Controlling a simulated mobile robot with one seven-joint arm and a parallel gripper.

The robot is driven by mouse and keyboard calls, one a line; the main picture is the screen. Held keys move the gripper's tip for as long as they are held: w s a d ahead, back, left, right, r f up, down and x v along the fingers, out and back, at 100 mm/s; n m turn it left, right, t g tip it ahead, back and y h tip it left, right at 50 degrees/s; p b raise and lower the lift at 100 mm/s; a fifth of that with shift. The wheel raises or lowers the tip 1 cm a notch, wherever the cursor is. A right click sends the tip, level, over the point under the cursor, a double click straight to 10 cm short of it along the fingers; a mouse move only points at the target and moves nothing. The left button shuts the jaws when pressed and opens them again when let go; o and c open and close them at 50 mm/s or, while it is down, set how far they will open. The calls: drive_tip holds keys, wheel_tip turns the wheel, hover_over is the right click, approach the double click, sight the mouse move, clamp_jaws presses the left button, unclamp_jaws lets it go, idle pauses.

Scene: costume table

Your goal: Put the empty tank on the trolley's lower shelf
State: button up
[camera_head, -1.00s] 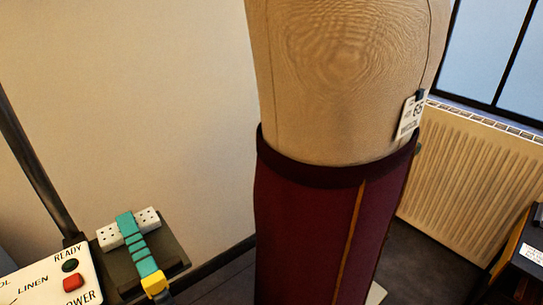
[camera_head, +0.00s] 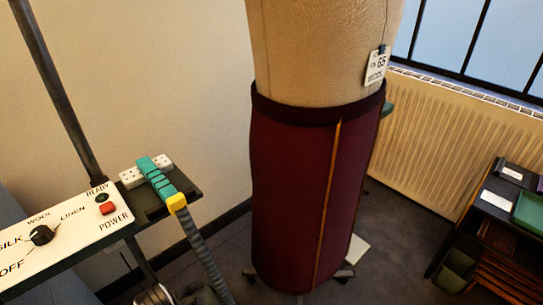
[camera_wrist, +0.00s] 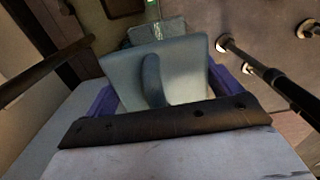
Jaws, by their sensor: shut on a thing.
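In the wrist view a pale blue-grey tank (camera_wrist: 186,62) with a raised grip in its middle fills the centre. My gripper (camera_wrist: 162,88) shows as blue-violet fingers on both sides of the tank and is shut on it. The tank's lower part is hidden behind a dark bar, and its water level cannot be made out. Neither the tank nor my gripper shows in the head view. A dark shelved unit (camera_head: 478,226), possibly the trolley, stands at the right edge of the head view; it is cut off, and its lower level is only partly visible.
A dress form with a maroon skirt (camera_head: 300,190) stands in the middle. A steamer control panel (camera_head: 60,235), a pole (camera_head: 62,105) and a grey hose (camera_head: 205,255) are at left. A radiator (camera_head: 440,135) lies behind. Some dark floor is bare between form and shelved unit.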

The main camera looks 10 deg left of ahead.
drive_tip(key=shift+s, duration=0.4)
drive_tip(key=w+d+f+m, duration=0.4)
drive_tip(key=w+d+m, duration=0.7)
drive_tip(key=w+m, duration=0.2)
drive_tip(key=w+d+f+m, duration=0.2)
drive_tip(key=w+d+m, duration=0.1)
drive_tip(key=d+m, duration=0.4)
drive_tip(key=w+d+f+m, duration=0.2)
drive_tip(key=w+d+m, duration=0.2)
drive_tip(key=d+m, duration=0.3)
drive_tip(key=d, duration=0.3)
drive_tip(key=shift+w+d+m, duration=0.2)
drive_tip(key=shift+d+m, duration=0.1)
drive_tip(key=shift+m, duration=0.1)
drive_tip(key=shift+f, duration=0.15)
